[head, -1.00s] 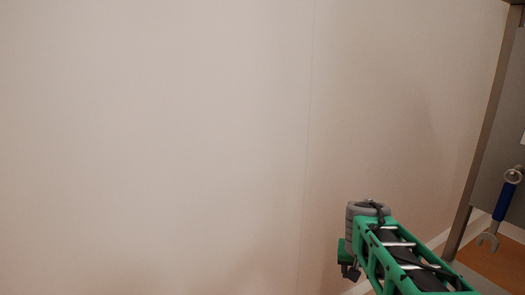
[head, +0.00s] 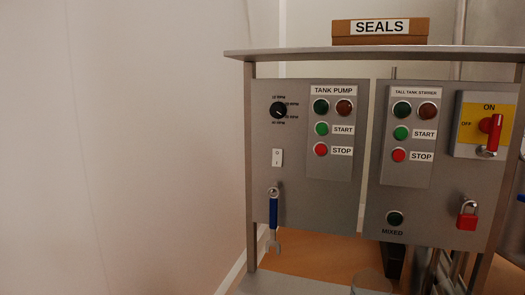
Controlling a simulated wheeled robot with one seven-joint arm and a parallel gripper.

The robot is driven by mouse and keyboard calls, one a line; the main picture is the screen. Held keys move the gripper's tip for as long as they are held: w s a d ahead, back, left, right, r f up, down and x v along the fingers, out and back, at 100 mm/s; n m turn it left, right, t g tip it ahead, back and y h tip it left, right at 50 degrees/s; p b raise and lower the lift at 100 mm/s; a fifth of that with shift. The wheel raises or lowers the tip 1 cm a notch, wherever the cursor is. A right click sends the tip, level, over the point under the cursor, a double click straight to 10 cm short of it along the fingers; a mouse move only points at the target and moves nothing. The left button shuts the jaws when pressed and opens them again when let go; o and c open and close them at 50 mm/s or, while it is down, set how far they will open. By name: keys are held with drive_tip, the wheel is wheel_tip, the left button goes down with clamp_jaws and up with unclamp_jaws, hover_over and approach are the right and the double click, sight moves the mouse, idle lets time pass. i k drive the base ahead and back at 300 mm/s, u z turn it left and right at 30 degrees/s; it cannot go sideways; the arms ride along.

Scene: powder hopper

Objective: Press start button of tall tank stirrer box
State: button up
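The tall tank stirrer box (head: 408,170) is a light grey panel on the right half of the control stand, labelled TALL TANK STIRRER. Its green start button (head: 401,133) sits beside a START label, below a dark green lamp (head: 402,109) and a dark red lamp (head: 428,110). Its red stop button (head: 398,155) is just below the start button. My gripper is not in the head view now.
The tank pump box (head: 333,168) with similar buttons is to the left. A knob (head: 278,110), hanging blue wrench (head: 273,215), MIXED button (head: 395,218), red padlock (head: 467,214) and red-handled switch (head: 491,131) surround them. A SEALS box (head: 380,31) sits on top. Blank wall fills the left.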

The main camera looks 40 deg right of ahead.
sight(401, 133)
drive_tip(key=z, duration=2.25)
